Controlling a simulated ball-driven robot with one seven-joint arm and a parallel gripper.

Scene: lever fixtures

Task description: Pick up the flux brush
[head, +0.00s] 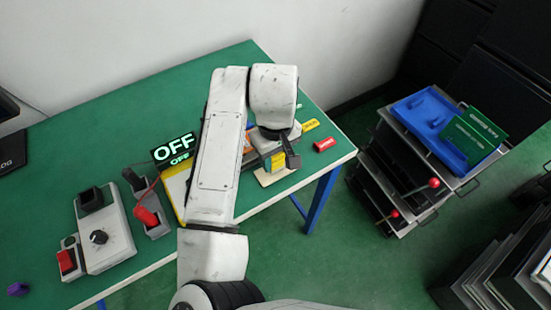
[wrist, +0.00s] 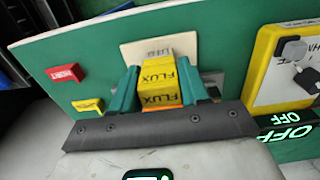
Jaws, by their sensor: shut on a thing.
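The flux brush shows in the wrist view as a yellow block (wrist: 158,76) marked FLUX, with an orange part at its near end. My gripper (wrist: 157,73) has its two green fingers on either side of it and is shut on it. In the head view my gripper (head: 284,161) is at the right end of the green table, and my arm hides much of that area. I cannot tell whether the brush is clear of the surface. A cream plate (wrist: 133,54) with lettering lies just beyond the brush.
A red block (head: 325,145) and a yellow block (head: 310,125) lie near the table's right edge. A display reading OFF (head: 174,149), a red-handled lever (head: 147,216) and a grey control box (head: 104,240) are to the left. A blue tray (head: 412,106) tops a cart at right.

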